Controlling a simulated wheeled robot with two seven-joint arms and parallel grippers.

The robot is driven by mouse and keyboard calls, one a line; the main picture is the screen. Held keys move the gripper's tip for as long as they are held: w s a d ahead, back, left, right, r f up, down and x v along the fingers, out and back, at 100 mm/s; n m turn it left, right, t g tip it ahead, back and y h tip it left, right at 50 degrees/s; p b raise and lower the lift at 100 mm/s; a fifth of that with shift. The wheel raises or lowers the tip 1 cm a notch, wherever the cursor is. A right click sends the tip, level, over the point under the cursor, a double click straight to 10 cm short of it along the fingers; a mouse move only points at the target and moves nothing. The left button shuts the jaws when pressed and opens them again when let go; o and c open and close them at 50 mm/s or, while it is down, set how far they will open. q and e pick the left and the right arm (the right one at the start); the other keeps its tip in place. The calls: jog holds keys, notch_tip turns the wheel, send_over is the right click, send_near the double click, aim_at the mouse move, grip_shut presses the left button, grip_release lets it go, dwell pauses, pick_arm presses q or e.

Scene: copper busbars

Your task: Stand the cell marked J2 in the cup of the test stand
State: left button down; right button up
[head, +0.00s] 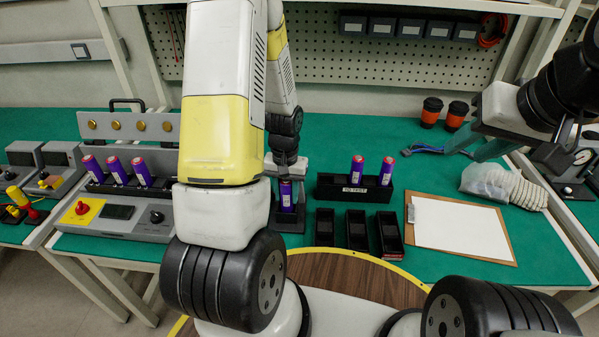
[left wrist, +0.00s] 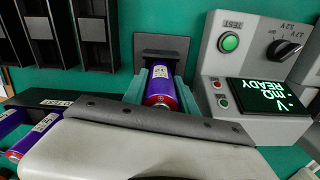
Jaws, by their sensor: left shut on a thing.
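A purple cell with an orange end (left wrist: 160,88) is between the teal fingers of my left gripper (left wrist: 161,80), which is shut on it. In the head view the cell (head: 287,196) looks upright, below my left wrist, at the dark test stand (head: 275,217). The stand's dark plate also shows in the left wrist view (left wrist: 160,45). The cell's label is too small to read, and I cannot tell whether its lower end rests in the cup. My right gripper (head: 478,148) is over the right of the bench, away from the cells; its opening is unclear.
A black TO TEST tray (head: 335,187) holds two purple cells. Three black bins (head: 357,231) stand in front of it. A rack (head: 110,188) with three cells is at left. The tester screen (left wrist: 262,98) reads READY. A clipboard (head: 460,228) lies right.

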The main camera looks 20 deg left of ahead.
aim_at(286, 182)
pick_arm(q)
jog(key=shift+f, duration=0.3)
jog(key=shift+f, duration=0.25)
jog(key=shift+f, duration=0.2)
dwell(0.5)
jog(key=c, duration=0.9)
grip_release()
jog(key=shift+r, duration=3)
